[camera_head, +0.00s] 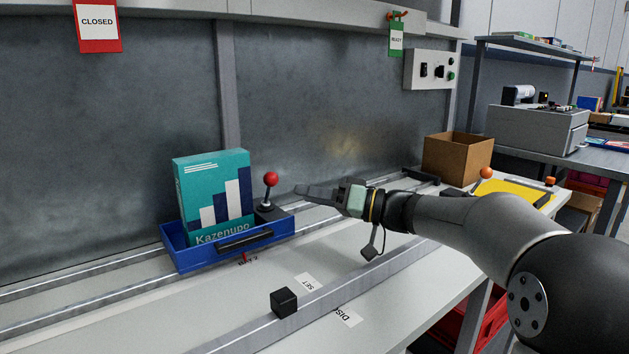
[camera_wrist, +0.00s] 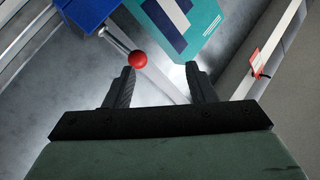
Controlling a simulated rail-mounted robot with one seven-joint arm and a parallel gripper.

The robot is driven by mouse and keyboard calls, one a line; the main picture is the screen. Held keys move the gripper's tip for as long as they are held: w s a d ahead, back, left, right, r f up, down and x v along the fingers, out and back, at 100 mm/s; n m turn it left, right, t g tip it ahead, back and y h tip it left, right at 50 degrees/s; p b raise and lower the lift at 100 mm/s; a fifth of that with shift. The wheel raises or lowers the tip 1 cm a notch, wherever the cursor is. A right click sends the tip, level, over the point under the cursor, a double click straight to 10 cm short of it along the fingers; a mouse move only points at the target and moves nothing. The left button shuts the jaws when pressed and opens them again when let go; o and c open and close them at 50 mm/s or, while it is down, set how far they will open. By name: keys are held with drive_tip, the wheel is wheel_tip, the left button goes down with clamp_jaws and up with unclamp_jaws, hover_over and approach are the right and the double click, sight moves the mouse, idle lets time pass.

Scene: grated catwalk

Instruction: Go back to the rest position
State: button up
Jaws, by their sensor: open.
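My gripper (camera_head: 318,192) is in the middle of the head view, above the rails and right of a lever with a red ball knob (camera_head: 271,179). In the wrist view my gripper (camera_wrist: 160,85) has its two dark fingers apart with nothing between them. The red knob (camera_wrist: 138,59) shows beyond the fingertips there, apart from them as far as I can tell. A blue tray (camera_head: 180,258) on the rails holds a teal box labelled Kazenupo (camera_head: 205,190), standing upright. The tray also shows at the top of the wrist view (camera_wrist: 88,12).
A black cube (camera_head: 284,302) sits on the front rail. A cardboard box (camera_head: 455,158) stands at the bench's right end. A switch panel (camera_head: 430,70), a green tag (camera_head: 396,40) and a red CLOSED sign (camera_head: 97,24) are above. The bench front is mostly clear.

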drive_tip(key=s+m+g+h+p, duration=0.3)
drive_tip(key=s+g+h+p, duration=0.35)
drive_tip(key=s+p, duration=0.85)
drive_tip(key=s+d+r+m+h+p, duration=0.1)
drive_tip(key=s+d+m+h+p, duration=0.1)
drive_tip(key=s+d+h+p, duration=0.3)
drive_tip(key=s+d+r+m+h+p, duration=0.1)
drive_tip(key=s+d+h+p, duration=0.5)
drive_tip(key=s, duration=0.6)
drive_tip(key=shift+s+d+m+t+p, duration=0.4)
drive_tip(key=shift+d+m+t+p, duration=0.1)
drive_tip(key=shift+d+p, duration=0.45)
drive_tip(key=shift+a+r, duration=0.1)
drive_tip(key=shift+r, duration=0.05)
